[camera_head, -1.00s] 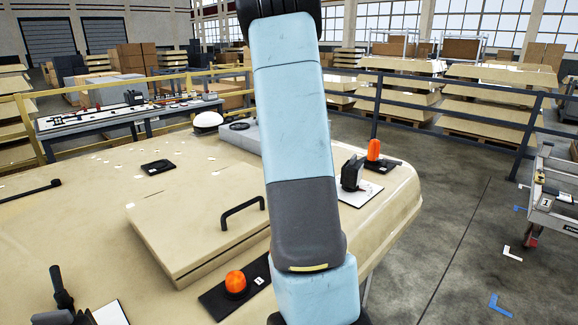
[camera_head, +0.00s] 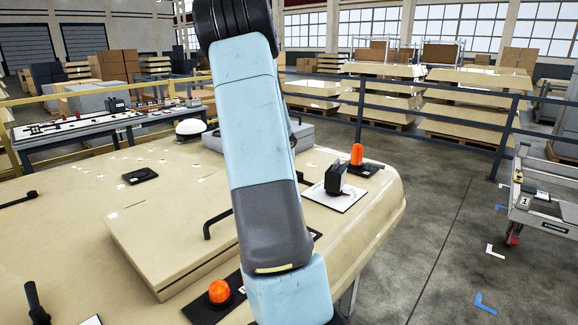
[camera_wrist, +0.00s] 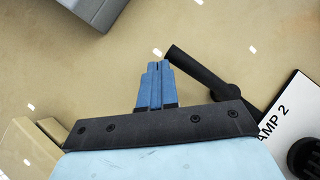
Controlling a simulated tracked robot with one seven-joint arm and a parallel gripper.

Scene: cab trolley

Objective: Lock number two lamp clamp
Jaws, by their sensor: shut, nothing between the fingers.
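The wrist view shows the clamp beside a white plate (camera_wrist: 292,112) whose visible lettering reads "AMP 2". Its black lever (camera_wrist: 205,75) slants from the upper middle down to the right, and a round black part (camera_wrist: 305,155) sits on the plate at the right edge. My gripper (camera_wrist: 157,66) has blue fingers, shut and empty. Its tips appear just left of the lever's free end; I cannot tell whether they touch. In the head view a black clamp (camera_head: 336,178) on a white plate, likely the same one, stands near the cab panel's right edge. My gripper is not visible there.
The tan panel (camera_head: 75,235) carries a raised hatch with a black handle (camera_head: 209,226), an orange lamp (camera_head: 220,292), another orange lamp (camera_head: 357,154) beyond the clamp, a white dome (camera_head: 190,128) and a grey block (camera_wrist: 95,8).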

